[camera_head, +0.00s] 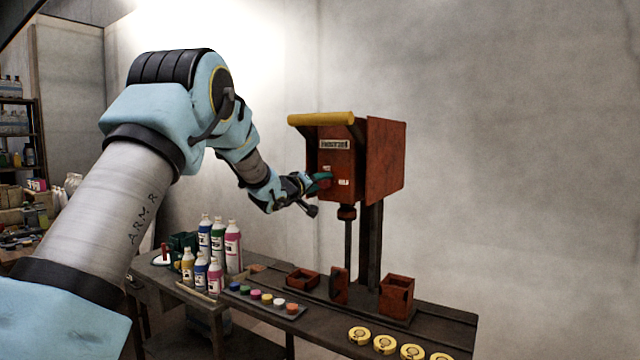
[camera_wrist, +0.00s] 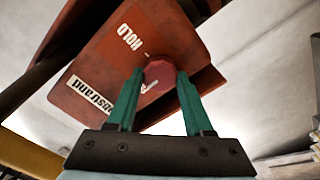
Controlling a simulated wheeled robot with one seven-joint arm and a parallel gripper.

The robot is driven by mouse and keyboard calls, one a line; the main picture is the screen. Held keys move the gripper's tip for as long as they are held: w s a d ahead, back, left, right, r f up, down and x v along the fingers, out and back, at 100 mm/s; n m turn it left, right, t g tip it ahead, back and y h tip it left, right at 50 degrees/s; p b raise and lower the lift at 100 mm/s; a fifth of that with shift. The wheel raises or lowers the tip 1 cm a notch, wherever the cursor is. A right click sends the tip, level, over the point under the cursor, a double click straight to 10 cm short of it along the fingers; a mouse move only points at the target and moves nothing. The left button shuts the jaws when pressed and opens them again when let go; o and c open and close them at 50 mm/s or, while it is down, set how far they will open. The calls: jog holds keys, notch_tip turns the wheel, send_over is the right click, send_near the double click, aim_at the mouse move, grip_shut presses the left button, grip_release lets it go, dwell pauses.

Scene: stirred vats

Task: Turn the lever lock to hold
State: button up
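The lever lock shows as a round red knob (camera_wrist: 160,75) on the rusty red front of a box (camera_head: 338,150). In the wrist view, a white HOLD label (camera_wrist: 130,37) is on the box face just up and left of the knob. A second white label beside the knob is partly covered. My gripper (camera_wrist: 160,78) has its green fingers apart, one on each side of the knob; small gaps seem to show, but contact is unclear. In the head view my gripper (camera_head: 318,184) is at the box front and hides the knob.
A yellow bar (camera_head: 321,118) tops the box's front. A dark bench (camera_head: 440,325) below carries several bottles (camera_head: 217,245), coloured pots, small red bins (camera_head: 397,293) and yellow discs (camera_head: 384,343). A thin shaft hangs under the box. The wall to the right is bare.

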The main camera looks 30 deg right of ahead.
grip_shut()
jog(key=shift+f+m+b, duration=0.1)
jog(key=shift+m+b, duration=0.2)
jog(key=shift+b, duration=0.1)
jog(key=m+b, duration=0.3)
jog(key=shift+m, duration=0.4)
jog(key=m+b, duration=0.3)
jog(key=m, duration=0.1)
jog(key=shift+s, duration=0.1)
jog(key=m+b, duration=0.3)
jog(key=m, duration=0.2)
jog(key=shift+s+d+m+b, duration=0.1)
jog(key=shift+m+b, duration=1.35)
jog(key=shift+m, duration=0.75)
